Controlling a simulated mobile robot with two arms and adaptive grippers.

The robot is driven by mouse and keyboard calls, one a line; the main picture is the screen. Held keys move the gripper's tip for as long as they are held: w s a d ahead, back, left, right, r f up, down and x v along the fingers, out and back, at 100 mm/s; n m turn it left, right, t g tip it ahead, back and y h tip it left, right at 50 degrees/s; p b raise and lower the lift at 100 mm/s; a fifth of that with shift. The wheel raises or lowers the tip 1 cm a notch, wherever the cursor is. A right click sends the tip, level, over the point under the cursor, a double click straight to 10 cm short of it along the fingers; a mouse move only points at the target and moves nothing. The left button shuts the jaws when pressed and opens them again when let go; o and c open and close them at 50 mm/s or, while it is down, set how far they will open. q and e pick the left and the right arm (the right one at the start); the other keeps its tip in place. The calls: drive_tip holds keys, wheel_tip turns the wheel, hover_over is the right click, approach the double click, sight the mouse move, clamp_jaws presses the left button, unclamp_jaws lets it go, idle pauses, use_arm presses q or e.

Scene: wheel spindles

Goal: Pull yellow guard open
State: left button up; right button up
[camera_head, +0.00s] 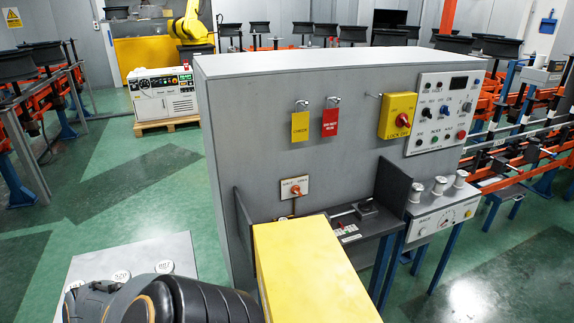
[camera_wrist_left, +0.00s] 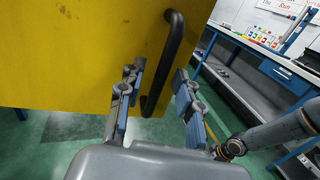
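The yellow guard (camera_head: 310,270) stands at the bottom centre of the head view, in front of the grey panel. In the left wrist view its yellow face (camera_wrist_left: 70,55) fills the upper left, with a black bar handle (camera_wrist_left: 172,50) near its right edge. My left gripper (camera_wrist_left: 158,74) is open, with one finger on each side of the handle's lower part. I cannot tell whether either finger touches it. The head view does not show the left gripper; a dark arm part of mine covers the bottom left. The right gripper is not in view.
The grey panel (camera_head: 285,80) carries a yellow lockout box (camera_head: 398,116), a control panel (camera_head: 440,112) and two hanging tags. A small bench (camera_head: 372,222) lies behind the guard. A workbench (camera_wrist_left: 250,50) stands at the right of the wrist view. Green floor (camera_head: 110,195) is open at left.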

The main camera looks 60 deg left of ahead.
use_arm(q)
drive_tip(key=v, duration=1)
drive_tip(key=shift+s, duration=0.1)
